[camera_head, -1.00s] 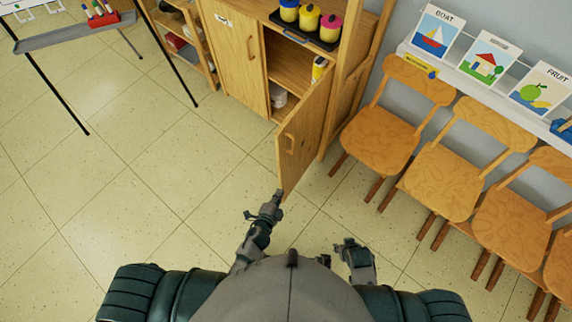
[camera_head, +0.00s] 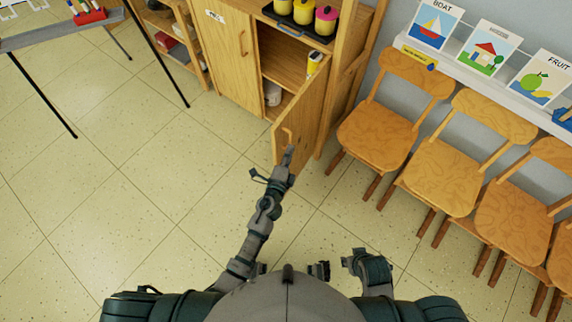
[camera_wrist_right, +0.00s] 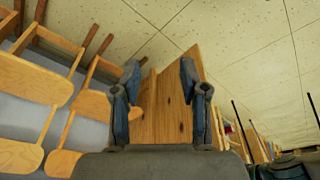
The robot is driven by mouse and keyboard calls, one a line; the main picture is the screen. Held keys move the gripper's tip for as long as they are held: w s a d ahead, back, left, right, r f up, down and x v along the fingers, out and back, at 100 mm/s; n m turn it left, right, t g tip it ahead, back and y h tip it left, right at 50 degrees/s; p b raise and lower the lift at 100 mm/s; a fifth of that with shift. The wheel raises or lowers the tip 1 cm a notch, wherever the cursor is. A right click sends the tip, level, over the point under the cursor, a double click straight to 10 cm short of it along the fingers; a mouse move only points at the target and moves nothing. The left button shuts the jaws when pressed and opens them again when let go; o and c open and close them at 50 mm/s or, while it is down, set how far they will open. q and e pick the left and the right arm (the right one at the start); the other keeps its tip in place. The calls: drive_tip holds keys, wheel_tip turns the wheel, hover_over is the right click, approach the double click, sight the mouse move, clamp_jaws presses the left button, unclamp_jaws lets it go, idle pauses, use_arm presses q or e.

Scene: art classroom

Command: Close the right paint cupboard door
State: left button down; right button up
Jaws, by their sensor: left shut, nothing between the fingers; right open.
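The right paint cupboard door (camera_head: 304,108) stands ajar, swung out from the wooden cupboard, with its outer face and handle (camera_head: 287,135) in view. My left gripper (camera_head: 290,152) is shut and empty. It is in front of the door's outer face, just below the handle near the free edge; I cannot tell whether it touches. My right gripper (camera_head: 335,264) is open and empty, low near my body and away from the door. In the right wrist view its fingers (camera_wrist_right: 160,85) are spread, with a wooden panel (camera_wrist_right: 165,110) beyond them.
The left cupboard door (camera_head: 226,55) is shut. Paint pots (camera_head: 303,13) stand on a tray on top. Wooden chairs (camera_head: 376,128) line the wall right of the door. An easel (camera_head: 60,35) stands at the far left. The floor (camera_head: 140,170) left of the door is clear.

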sight(281, 147)
use_arm(q)
drive_tip(key=w+a, duration=0.1)
drive_tip(key=a, duration=0.1)
drive_tip(key=shift+w+a+p, duration=0.3)
drive_tip(key=shift+w+a, duration=0.05)
use_arm(e)
drive_tip(key=shift+d+f, duration=0.25)
drive_tip(key=shift+f, duration=0.2)
drive_tip(key=shift+d+f, duration=0.2)
drive_tip(key=shift+f, duration=0.25)
use_arm(q)
drive_tip(key=shift+a, duration=0.1)
